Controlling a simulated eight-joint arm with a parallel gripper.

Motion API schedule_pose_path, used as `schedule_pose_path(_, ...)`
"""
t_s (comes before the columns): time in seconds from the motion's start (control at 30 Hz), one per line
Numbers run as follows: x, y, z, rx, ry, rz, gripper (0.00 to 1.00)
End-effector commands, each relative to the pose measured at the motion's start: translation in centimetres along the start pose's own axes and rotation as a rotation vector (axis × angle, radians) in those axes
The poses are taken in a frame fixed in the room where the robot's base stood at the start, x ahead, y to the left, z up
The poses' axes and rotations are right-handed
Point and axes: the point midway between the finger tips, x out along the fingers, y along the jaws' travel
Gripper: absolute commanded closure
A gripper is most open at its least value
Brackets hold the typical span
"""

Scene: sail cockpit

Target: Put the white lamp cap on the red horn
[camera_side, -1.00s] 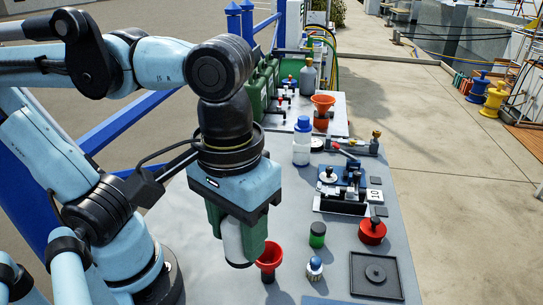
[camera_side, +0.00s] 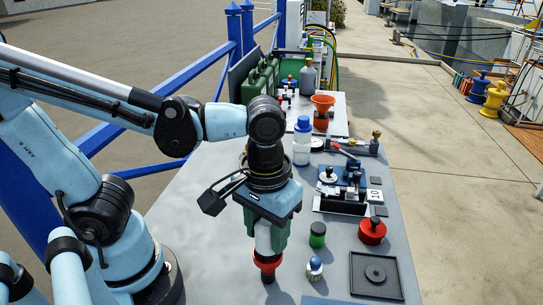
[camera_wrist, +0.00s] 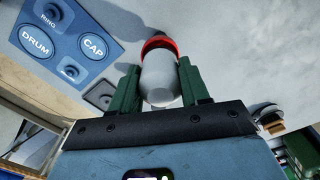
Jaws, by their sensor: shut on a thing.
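The white lamp cap (camera_side: 263,238) is a smooth white cylinder between the green fingers of my gripper (camera_side: 268,248). My gripper is shut on it and points straight down. The red horn (camera_side: 267,266) stands on the grey table directly below, its flared rim close under the cap. In the wrist view the cap (camera_wrist: 160,78) fills the gap between the fingers, and part of the red horn (camera_wrist: 158,43) shows just beyond its end. The cap covers the horn's mouth, so I cannot tell whether they touch.
To the right are a green-and-black jar (camera_side: 317,235), a blue-topped white knob (camera_side: 314,268), a red drum (camera_side: 372,231) and a black square tray (camera_side: 377,276). A white bottle with a blue cap (camera_side: 302,140) stands behind. A blue board (camera_wrist: 70,40) carries printed labels.

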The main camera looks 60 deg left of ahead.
Motion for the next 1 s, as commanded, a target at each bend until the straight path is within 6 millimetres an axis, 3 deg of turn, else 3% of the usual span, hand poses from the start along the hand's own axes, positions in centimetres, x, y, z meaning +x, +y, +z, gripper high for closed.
schedule_pose_path(0.43,0.58,0.01,0.01,0.000,0.000,0.000,0.85)
schedule_pose_path(0.47,0.61,0.01,0.01,0.000,0.000,0.000,0.53)
schedule_pose_path(0.6,0.58,0.01,0.02,0.000,0.000,0.000,0.31)
schedule_pose_path(1.0,0.27,-0.01,0.03,0.000,0.000,0.000,0.29)
